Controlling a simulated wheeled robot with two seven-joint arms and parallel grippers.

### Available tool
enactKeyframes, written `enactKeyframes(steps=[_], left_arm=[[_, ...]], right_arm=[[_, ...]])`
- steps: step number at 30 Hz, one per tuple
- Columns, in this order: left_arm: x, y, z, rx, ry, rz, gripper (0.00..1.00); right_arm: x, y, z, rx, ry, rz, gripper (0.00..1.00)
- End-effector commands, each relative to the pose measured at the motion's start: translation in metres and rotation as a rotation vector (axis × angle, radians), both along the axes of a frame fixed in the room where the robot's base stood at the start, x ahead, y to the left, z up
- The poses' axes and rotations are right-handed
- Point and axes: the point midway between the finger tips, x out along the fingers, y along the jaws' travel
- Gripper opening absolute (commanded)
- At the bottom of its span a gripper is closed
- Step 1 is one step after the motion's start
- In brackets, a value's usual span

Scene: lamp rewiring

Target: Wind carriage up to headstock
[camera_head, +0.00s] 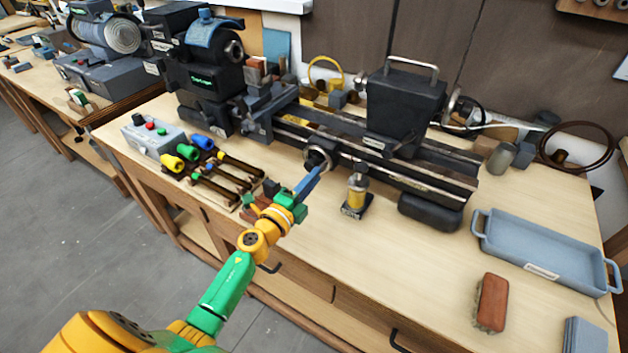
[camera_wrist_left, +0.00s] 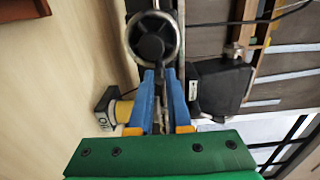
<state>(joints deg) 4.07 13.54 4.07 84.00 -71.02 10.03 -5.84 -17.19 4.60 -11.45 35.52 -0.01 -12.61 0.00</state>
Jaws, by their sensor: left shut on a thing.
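A dark lathe stands along the bench. Its headstock (camera_head: 205,82) is at the left end. A grey block that looks like the carriage (camera_head: 262,112) sits on the bed close to the headstock; I cannot tell whether they touch. A handwheel with a metal rim (camera_head: 318,158) is on the lathe's front, and it shows in the left wrist view (camera_wrist_left: 172,20). My left gripper (camera_head: 311,177) reaches it from the front, with its blue fingers (camera_wrist_left: 164,78) shut on the handwheel's handle, which is mostly hidden between them. My right gripper is not in view.
A black block with a top handle (camera_head: 400,108) sits farther right on the bed. A small oil bottle (camera_head: 356,192) stands just right of my gripper. Left are coloured-handled tools (camera_head: 205,160) and a control box (camera_head: 150,138). A blue tray (camera_head: 540,260) and brush (camera_head: 491,302) lie right.

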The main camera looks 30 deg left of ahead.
Motion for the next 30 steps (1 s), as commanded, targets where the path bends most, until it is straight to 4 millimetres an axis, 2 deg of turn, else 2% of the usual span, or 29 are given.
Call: enactKeyframes(steps=[4,19,30], left_arm=[[-0.002,0.007,0.011,0.003,0.003,0.006,0.0],[-0.005,0.023,0.027,0.002,0.004,0.006,0.0],[-0.001,0.04,0.029,0.003,-0.001,0.006,0.0]], right_arm=[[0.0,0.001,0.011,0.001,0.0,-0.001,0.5],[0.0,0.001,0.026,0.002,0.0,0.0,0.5],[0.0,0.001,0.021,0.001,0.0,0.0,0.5]])
